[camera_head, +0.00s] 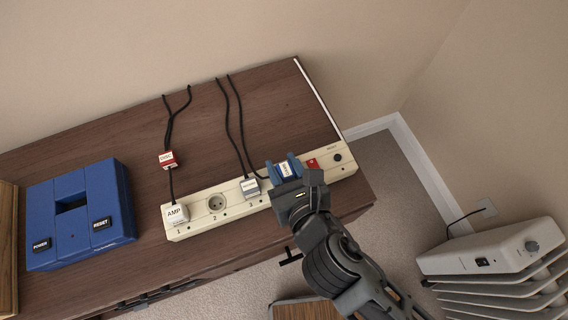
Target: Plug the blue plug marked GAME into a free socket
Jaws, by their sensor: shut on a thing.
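The blue plug (285,171) with a white label is between the fingers of my gripper (283,168), which is shut on it over the right part of the cream power strip (232,216). The label is too small to read surely. I cannot tell whether the plug is in a socket or above the strip; my gripper hides the place beneath it. A white plug marked AMP (176,214) sits at socket 1. Socket 2 (216,203) is empty. A grey plug (249,188) sits at socket 3. A black cord runs to the blue plug.
A red-labelled piece (168,160) lies by the cords behind the strip. A red switch (313,164) and black button (337,158) are at the strip's right end. A blue console (78,217) stands left on the brown cabinet (130,130); a white radiator (492,252) is right.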

